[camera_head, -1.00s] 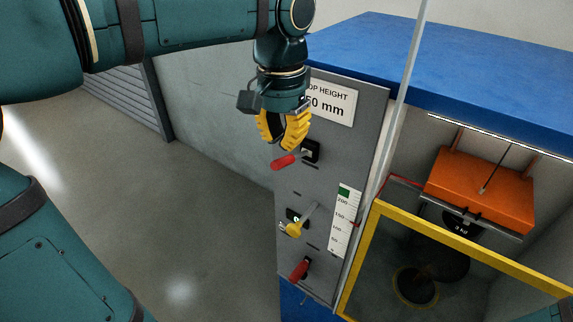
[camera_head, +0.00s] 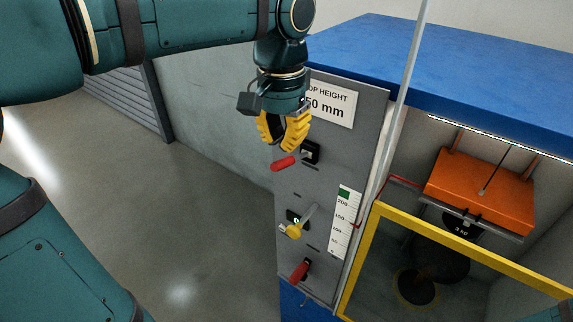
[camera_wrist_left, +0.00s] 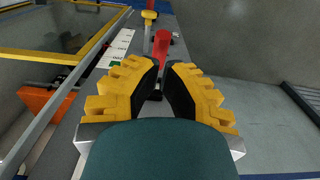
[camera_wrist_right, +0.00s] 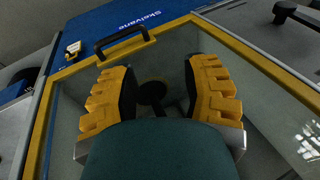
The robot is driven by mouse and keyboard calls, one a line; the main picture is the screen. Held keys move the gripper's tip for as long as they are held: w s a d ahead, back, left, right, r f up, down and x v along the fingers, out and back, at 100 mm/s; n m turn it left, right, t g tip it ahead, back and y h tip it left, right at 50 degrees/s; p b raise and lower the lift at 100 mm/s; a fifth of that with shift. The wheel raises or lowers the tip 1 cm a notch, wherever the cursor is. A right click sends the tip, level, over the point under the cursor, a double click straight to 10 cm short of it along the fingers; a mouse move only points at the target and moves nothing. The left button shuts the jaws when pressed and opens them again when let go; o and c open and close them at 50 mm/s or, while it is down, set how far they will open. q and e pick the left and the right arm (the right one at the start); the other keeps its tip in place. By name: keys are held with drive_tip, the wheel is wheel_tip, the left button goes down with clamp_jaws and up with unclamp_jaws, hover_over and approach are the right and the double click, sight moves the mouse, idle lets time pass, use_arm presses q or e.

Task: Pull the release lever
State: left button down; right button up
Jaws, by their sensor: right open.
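The grey panel (camera_head: 320,230) carries an upper red-handled lever (camera_head: 284,163), a yellow-handled lever (camera_head: 292,231) below it and a lower red-handled lever (camera_head: 300,270). Nothing readable shows which is the release lever. My left gripper (camera_head: 284,145) is just above the upper red handle. In the left wrist view my left gripper (camera_wrist_left: 165,66) is partly open with a narrow gap. The upper red handle (camera_wrist_left: 161,42) lies ahead of that gap; contact cannot be told. My right gripper (camera_wrist_right: 162,68) is open and empty, facing the clear door with a yellow frame (camera_wrist_right: 230,38).
A scale (camera_head: 343,220) is on the panel, below a drop height sign (camera_head: 335,103). Behind the yellow-framed door (camera_head: 360,262) hangs an orange block (camera_head: 480,190) with a dark weight (camera_head: 460,226) below it. The door has a black handle (camera_wrist_right: 122,38). Open floor lies left of the machine.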

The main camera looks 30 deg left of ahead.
sight(280, 160)
use_arm(q)
drive_tip(key=shift+f, duration=0.1)
drive_tip(key=shift+f+b, duration=2.2)
drive_tip(key=shift+f, duration=0.75)
drive_tip(key=shift+s+r+p, duration=0.35)
drive_tip(key=shift+r+p, duration=0.15)
drive_tip(key=shift+p, duration=0.15)
drive_tip(key=r+p, duration=0.2)
drive_tip(key=r, duration=0.1)
drive_tip(key=s+r+p, duration=0.1)
drive_tip(key=r+p, duration=0.1)
drive_tip(key=p, duration=0.1)
drive_tip(key=shift+s+r, duration=0.2)
drive_tip(key=shift+r, duration=0.2)
drive_tip(key=shift+f, duration=0.1)
